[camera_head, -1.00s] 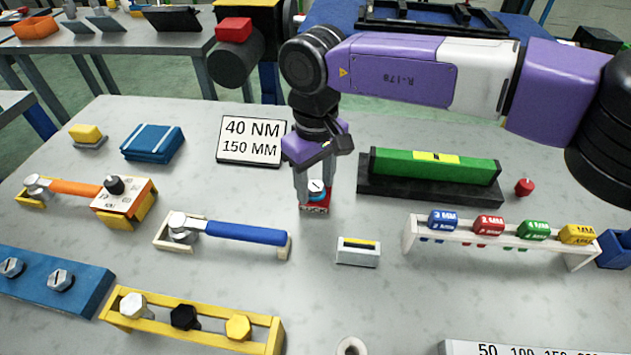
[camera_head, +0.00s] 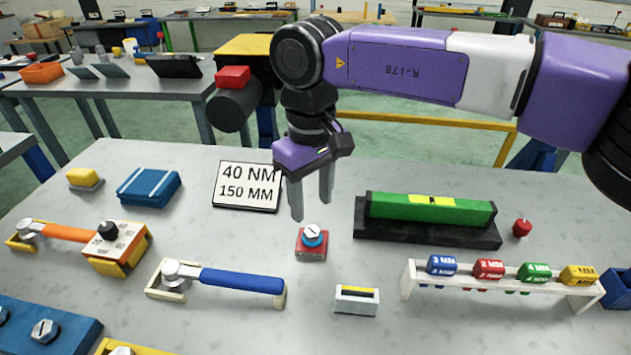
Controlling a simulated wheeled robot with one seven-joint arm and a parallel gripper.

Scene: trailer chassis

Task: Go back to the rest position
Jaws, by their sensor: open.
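My gripper (camera_head: 311,202) hangs from the purple and white arm near the middle of the camera_head view. Its two grey fingers point down and stand apart, with nothing between them. A small red block with a blue ring and a silver slotted top (camera_head: 312,241) sits on the table just below the fingertips, apart from them. A white sign reading 40 NM, 150 MM (camera_head: 247,187) lies just left of the fingers.
On the grey table (camera_head: 225,325) are a blue-handled wrench (camera_head: 235,281), an orange-handled wrench (camera_head: 70,232), a small white box (camera_head: 356,299), a green level on a black base (camera_head: 432,208), a rack of coloured pieces (camera_head: 500,275) and a red knob (camera_head: 522,228).

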